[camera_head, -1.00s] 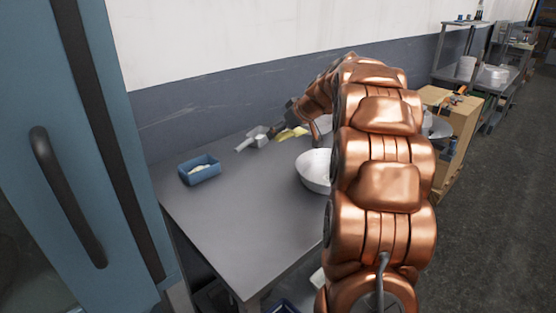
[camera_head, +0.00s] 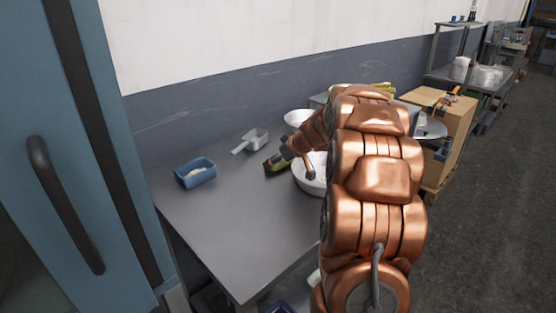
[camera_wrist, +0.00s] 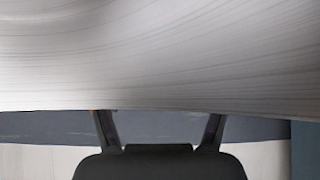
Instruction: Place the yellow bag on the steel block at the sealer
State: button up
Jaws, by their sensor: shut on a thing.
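My gripper (camera_head: 270,166) is low over the grey table, left of the white bowl. It is shut, with a small olive-yellow patch at its fingers that looks like part of the yellow bag (camera_head: 276,167); most of it is hidden. In the wrist view the fingers (camera_wrist: 159,125) run up behind a large brushed grey metal surface, so the tips and what they hold are hidden there. More yellow (camera_head: 374,88) shows behind my arm on a grey box-like thing at the back; I cannot tell if this is the sealer. The steel block cannot be made out.
The white bowl (camera_head: 306,183) stands beside my arm, with another white bowl (camera_head: 298,117) behind. A metal scoop (camera_head: 255,140) and a blue tray (camera_head: 195,172) lie on the table (camera_head: 225,225). The table's front left is clear. A cardboard box (camera_head: 460,125) stands right.

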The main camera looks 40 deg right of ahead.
jog(key=shift+f, duration=0.15)
jog(key=o, duration=1.2)
